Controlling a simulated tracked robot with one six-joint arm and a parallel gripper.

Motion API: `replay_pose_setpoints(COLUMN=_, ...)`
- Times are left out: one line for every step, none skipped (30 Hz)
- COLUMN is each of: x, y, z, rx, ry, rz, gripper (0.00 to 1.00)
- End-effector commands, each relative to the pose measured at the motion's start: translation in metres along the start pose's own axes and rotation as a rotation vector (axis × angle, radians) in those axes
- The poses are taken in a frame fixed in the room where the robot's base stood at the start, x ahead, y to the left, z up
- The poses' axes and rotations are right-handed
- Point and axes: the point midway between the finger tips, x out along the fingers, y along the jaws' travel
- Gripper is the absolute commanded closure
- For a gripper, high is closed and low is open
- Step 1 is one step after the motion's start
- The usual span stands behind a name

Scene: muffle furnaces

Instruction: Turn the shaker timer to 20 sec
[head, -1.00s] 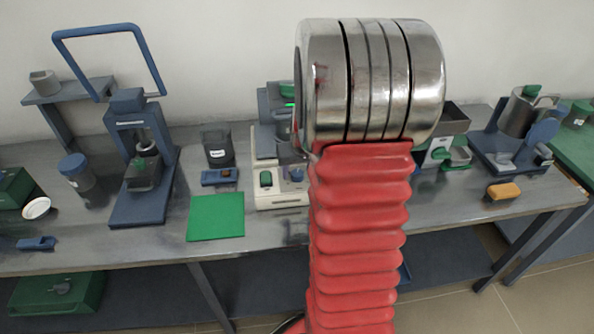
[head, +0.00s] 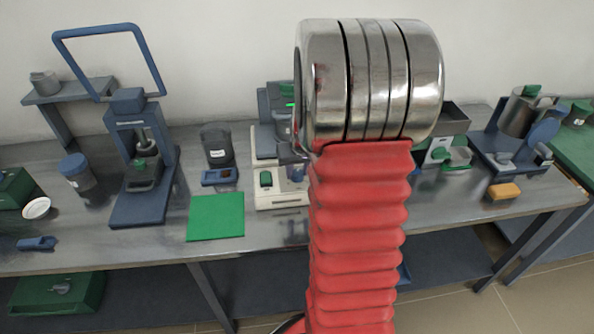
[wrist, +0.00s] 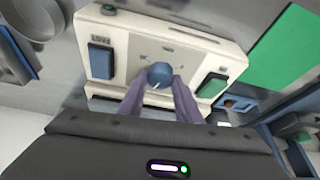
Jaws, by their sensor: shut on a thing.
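The shaker (head: 283,200) is a pale unit on the bench, partly hidden behind my arm in the head view. Its front panel (wrist: 127,58) fills the middle of the wrist view. A round blue knob (wrist: 160,73) with a short white pointer line sits in the panel, with small marks around it that are too small to read. The line points toward the lower left of the wrist picture. My gripper (wrist: 158,88) has its two purple-grey fingers shut on the knob, one on each side. In the head view, my arm hides most of the gripper and the knob.
A green rocker (wrist: 212,86) and a blue rocker (wrist: 101,61) flank the knob. A green mat (head: 216,217), a small blue box (head: 219,177) and a dark jar (head: 217,146) are left of the shaker. A yellow block (head: 503,191) lies far right.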

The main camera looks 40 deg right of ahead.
Motion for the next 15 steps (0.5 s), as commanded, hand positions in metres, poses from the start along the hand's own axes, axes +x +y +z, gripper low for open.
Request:
replay_pose_setpoints(x=-0.0002, y=-0.0009, z=0.0, rx=0.001, ry=0.0, rz=0.0, gripper=0.92)
replay_pose_setpoints(x=-0.0001, y=-0.001, z=0.0, rx=0.003, ry=-0.001, rz=0.001, gripper=0.92)
replay_pose_setpoints(x=-0.0001, y=-0.0011, z=0.0, rx=0.008, ry=-0.001, rz=0.003, gripper=0.92)
replay_pose_setpoints(x=-0.0001, y=-0.0013, z=0.0, rx=0.013, ry=-0.001, rz=0.004, gripper=0.92)
replay_pose_setpoints(x=-0.0001, y=-0.0015, z=0.0, rx=0.017, ry=-0.001, rz=0.006, gripper=0.92)
replay_pose_setpoints(x=-0.0001, y=-0.0016, z=0.0001, rx=0.026, ry=-0.002, rz=0.01, gripper=0.92)
replay_pose_setpoints(x=-0.0001, y=-0.0018, z=0.0001, rx=0.032, ry=-0.002, rz=0.013, gripper=0.92)
replay_pose_setpoints(x=-0.0001, y=-0.002, z=0.0001, rx=0.041, ry=-0.002, rz=0.016, gripper=0.92)
replay_pose_setpoints(x=-0.0001, y=-0.002, z=0.0002, rx=0.052, ry=-0.002, rz=0.021, gripper=0.92)
replay_pose_setpoints(x=-0.0001, y=-0.0022, z=0.0002, rx=0.06, ry=-0.003, rz=0.025, gripper=0.92)
replay_pose_setpoints(x=-0.0001, y=-0.0022, z=0.0002, rx=0.07, ry=-0.003, rz=0.028, gripper=0.92)
replay_pose_setpoints(x=-0.0001, y=-0.0022, z=0.0003, rx=0.081, ry=-0.003, rz=0.033, gripper=0.92)
replay_pose_setpoints(x=-0.0001, y=-0.0023, z=0.0003, rx=0.091, ry=-0.003, rz=0.037, gripper=0.92)
replay_pose_setpoints(x=-0.0001, y=-0.0023, z=0.0003, rx=0.099, ry=-0.003, rz=0.04, gripper=0.92)
replay_pose_setpoints(x=-0.0001, y=-0.0024, z=0.0003, rx=0.111, ry=-0.003, rz=0.045, gripper=0.92)
